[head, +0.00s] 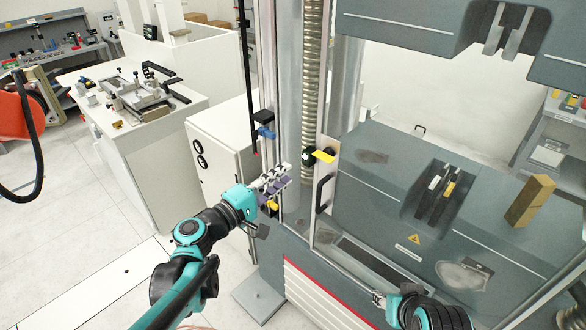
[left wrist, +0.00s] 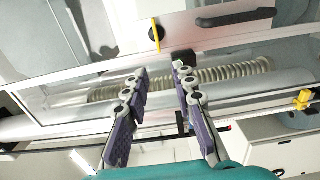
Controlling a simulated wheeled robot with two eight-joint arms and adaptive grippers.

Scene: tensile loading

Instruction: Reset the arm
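My left gripper (head: 273,186) is in front of the left upright of the testing machine (head: 345,200), near its door edge. Its two purple-padded fingers stand apart in the left wrist view (left wrist: 160,92), with nothing between them. My right arm shows at the lower right of the head view. A small metallic part of the right gripper (head: 378,299) shows beside the machine's front; its finger opening cannot be made out. The machine has grey lower jaws (head: 437,192) and upper jaws (head: 508,30), and no specimen shows between them.
A brown block (head: 530,201) stands on the machine's sloping grey top. A black door handle (head: 323,194) and a yellow lever (head: 323,156) are close to the left gripper. A white cabinet (head: 222,150) and a bench (head: 160,130) stand left. Open floor lies at lower left.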

